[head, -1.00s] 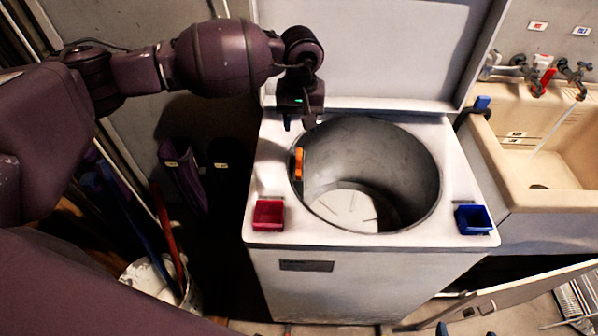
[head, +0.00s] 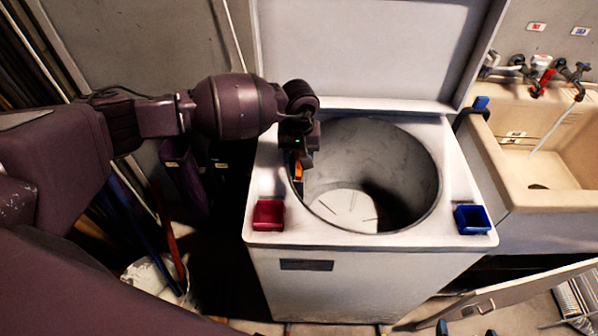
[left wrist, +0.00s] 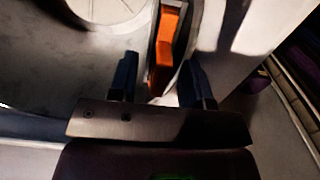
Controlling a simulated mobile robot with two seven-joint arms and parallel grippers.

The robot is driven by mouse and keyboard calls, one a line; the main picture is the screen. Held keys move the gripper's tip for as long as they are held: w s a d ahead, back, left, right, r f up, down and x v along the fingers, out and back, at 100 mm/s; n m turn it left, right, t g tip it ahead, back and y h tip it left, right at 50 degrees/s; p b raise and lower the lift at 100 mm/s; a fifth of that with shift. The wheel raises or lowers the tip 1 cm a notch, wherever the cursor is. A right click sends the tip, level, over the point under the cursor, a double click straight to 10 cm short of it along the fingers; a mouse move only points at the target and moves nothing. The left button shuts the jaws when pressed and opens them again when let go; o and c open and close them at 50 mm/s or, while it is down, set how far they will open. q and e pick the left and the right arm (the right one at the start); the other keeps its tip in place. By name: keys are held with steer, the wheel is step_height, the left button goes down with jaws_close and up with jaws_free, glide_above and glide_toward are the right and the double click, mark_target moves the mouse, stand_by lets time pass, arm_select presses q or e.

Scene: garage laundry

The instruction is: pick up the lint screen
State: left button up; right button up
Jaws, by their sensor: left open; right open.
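The lint screen shows as an upright orange handle (head: 298,172) in a slot at the left inside rim of the washer's round opening. It also shows in the left wrist view (left wrist: 165,45), with a pale frame around it. My left gripper (head: 302,160) is open over the rim and hides part of the handle. In the left wrist view its two dark fingers (left wrist: 160,78) stand apart on either side of the orange handle, with gaps visible. My right gripper (head: 465,331) is open and empty; only its blue fingertips show at the bottom edge.
The white washer (head: 330,265) has its lid (head: 360,50) raised behind the drum (head: 385,165). A red bin (head: 268,214) and a blue bin (head: 472,219) sit at its front corners. A beige sink (head: 545,195) is to the right, and a bucket (head: 150,280) stands at left.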

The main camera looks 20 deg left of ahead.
arm_select(q)
jaws_close()
stand_by(0.4)
